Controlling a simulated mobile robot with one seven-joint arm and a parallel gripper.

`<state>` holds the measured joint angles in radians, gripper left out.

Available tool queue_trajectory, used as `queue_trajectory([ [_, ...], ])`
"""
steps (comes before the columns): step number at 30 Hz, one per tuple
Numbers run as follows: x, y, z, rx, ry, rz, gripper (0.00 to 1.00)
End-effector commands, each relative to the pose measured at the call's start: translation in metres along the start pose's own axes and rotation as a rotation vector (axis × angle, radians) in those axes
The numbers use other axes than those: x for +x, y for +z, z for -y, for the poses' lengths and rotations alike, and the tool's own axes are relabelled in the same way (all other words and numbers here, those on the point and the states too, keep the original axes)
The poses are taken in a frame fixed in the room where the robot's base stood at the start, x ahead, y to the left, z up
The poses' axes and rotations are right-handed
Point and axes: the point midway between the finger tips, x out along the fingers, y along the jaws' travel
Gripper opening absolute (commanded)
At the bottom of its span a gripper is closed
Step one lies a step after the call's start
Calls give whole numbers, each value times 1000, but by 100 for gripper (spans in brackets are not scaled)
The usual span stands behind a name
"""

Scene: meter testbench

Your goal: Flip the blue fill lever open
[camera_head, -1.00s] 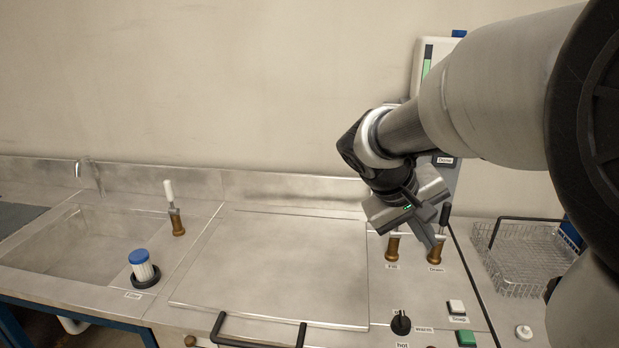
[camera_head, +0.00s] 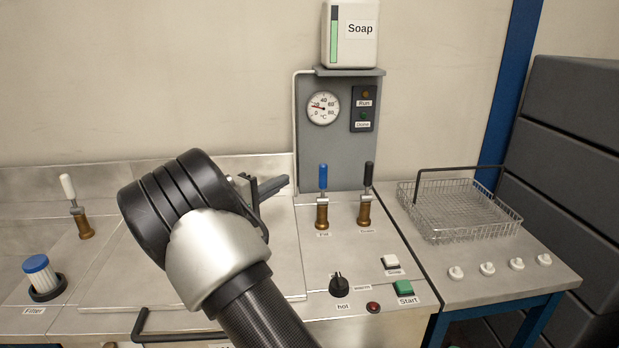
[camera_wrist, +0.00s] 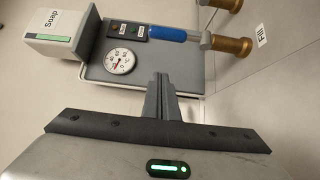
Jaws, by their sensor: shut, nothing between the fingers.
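The blue fill lever (camera_head: 323,178) stands upright on its brass valve (camera_head: 322,216) behind the "Fill" label. In the wrist view the blue lever (camera_wrist: 165,34) lies sideways in the picture, with its brass base (camera_wrist: 232,45) and the "Fill" label beside it. My gripper (camera_head: 284,184) is left of the lever, its fingers pointing right toward it, with a gap between. In the wrist view my gripper (camera_wrist: 160,82) has its fingers together and empty, apart from the lever. My arm hides part of the gripper in the head view.
A black-handled drain lever (camera_head: 369,175) stands upright just right of the blue one. Behind them is a grey panel (camera_head: 308,150) with a gauge and the soap box (camera_head: 350,35). A knob (camera_head: 339,285) and green start button (camera_head: 403,288) sit in front. A wire basket (camera_head: 462,209) is at right.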

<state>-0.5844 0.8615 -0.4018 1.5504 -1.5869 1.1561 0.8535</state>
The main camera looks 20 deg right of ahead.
Motion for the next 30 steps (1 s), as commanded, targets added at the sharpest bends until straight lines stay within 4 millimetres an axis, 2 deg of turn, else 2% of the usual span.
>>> queue_trajectory([
  [5,10,1,0,0,0,3,0],
  [20,101,2,1,-1,-2,4,0],
  [30,88,34,0,-2,-3,1,0],
])
